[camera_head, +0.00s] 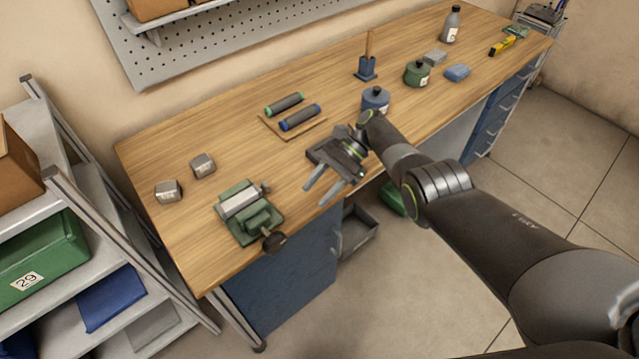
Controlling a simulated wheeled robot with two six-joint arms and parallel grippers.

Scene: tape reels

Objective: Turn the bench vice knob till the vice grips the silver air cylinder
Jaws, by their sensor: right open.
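The green bench vice (261,219) stands near the front left edge of the wooden bench. Its dark round knob (274,241) sticks out at the front edge. The silver air cylinder (238,202) lies in the vice between the jaws; I cannot tell how tightly. My right gripper (318,191) is open and empty. It is above the bench's front edge, to the right of the vice and apart from it, with its fingers pointing left toward it. My left gripper is not in view.
Two grey blocks (168,191) sit left of the vice. A blue pot (375,100) and a green pot (417,73) stand farther right. A shelf rack (100,214) stands at left. Bench surface around the vice is clear.

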